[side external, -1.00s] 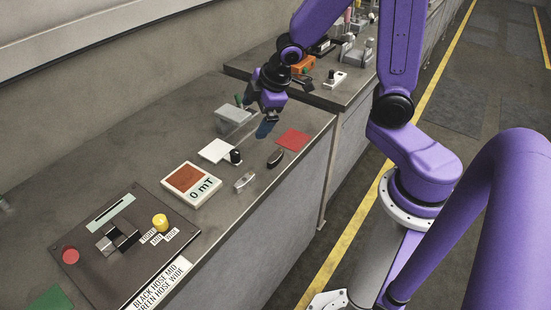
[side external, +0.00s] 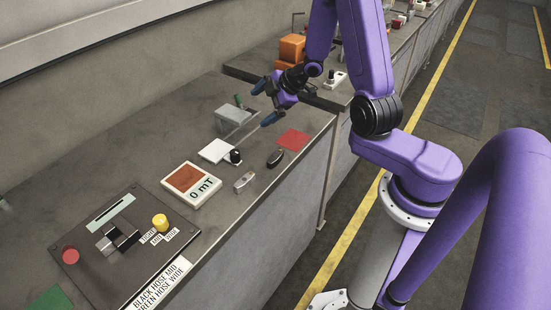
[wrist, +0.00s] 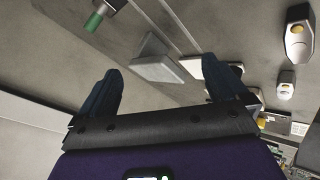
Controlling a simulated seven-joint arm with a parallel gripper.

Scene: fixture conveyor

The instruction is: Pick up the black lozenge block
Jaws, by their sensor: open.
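The black lozenge block (side external: 276,158) lies on the grey bench near its front edge, close to the red square pad, in the side view. It looks dark with a brownish top.
A grey box (side external: 232,117), a green cylinder (side external: 239,101) and a black knob (side external: 235,157) by a white pad (side external: 214,151) are nearby. Orange boxes (side external: 291,48) stand behind my gripper.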

